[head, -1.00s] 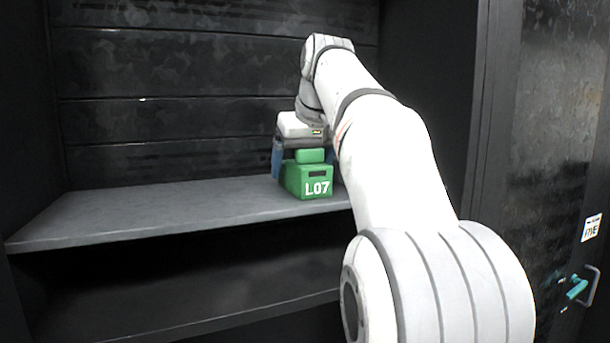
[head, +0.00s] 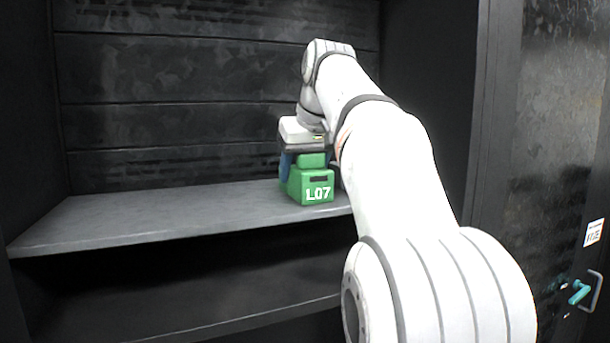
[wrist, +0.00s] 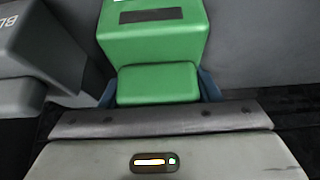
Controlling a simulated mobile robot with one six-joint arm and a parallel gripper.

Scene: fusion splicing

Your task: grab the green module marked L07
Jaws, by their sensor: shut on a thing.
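The green module marked L07 (head: 312,187) stands on the grey shelf (head: 150,216) near its right end, label facing front. Its raised top block also shows in the wrist view (wrist: 158,84). My gripper (head: 305,160) comes down over it from above. The blue fingers are shut on the sides of the top block, one at its left and one at its right. The right finger is mostly hidden behind my arm in the head view. The module appears to rest on the shelf.
In the wrist view a grey module (wrist: 45,45) with partly visible letters stands close on the left. The shelf left of the green module is clear in the head view.

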